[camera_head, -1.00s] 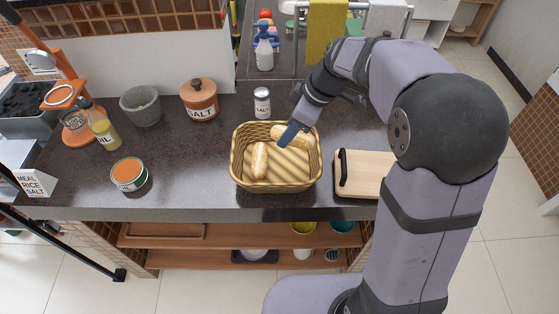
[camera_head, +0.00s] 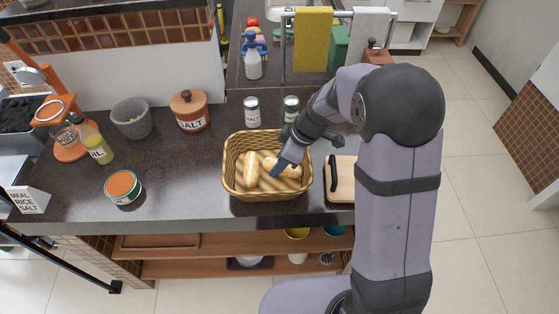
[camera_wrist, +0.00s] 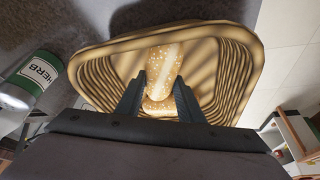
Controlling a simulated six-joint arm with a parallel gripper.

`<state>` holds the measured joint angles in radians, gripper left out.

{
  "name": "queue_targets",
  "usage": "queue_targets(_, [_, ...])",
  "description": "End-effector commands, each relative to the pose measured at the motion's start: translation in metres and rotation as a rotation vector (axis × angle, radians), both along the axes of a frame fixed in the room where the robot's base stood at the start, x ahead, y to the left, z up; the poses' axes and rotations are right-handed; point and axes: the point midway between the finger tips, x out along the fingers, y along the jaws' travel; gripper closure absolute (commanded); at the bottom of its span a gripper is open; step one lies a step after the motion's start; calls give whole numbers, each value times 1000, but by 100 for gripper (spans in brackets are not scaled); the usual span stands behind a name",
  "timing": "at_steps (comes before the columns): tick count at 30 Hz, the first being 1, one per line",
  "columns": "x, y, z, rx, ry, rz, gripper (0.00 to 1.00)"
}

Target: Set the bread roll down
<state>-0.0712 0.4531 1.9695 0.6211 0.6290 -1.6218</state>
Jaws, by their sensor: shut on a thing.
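A tan wicker basket (camera_head: 232,186) stands on the dark counter. A golden bread roll (camera_head: 250,171) lies at its left side. A second bread roll (camera_head: 288,170) is inside the basket at the right, at my gripper (camera_head: 284,164). In the wrist view my gripper (camera_wrist: 160,84) is shut on a bread roll between its two dark fingers, low inside the basket (camera_wrist: 92,62). A seeded roll (camera_wrist: 165,62) stretches away between the fingertips, and another roll surface (camera_wrist: 158,106) shows nearer. Whether the held roll touches the basket floor is hard to tell.
A round tin (camera_head: 123,188) is at left, with free counter between.

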Motion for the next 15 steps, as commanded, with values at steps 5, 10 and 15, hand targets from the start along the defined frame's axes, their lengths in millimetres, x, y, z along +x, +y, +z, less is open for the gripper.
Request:
queue_targets(5, [0,0,-2,-1,-2,-1,88])
queue_targets(10, [0,0,-3,-1,-2,0,88])
queue_targets(15, [0,0,-5,-1,-2,0,59])
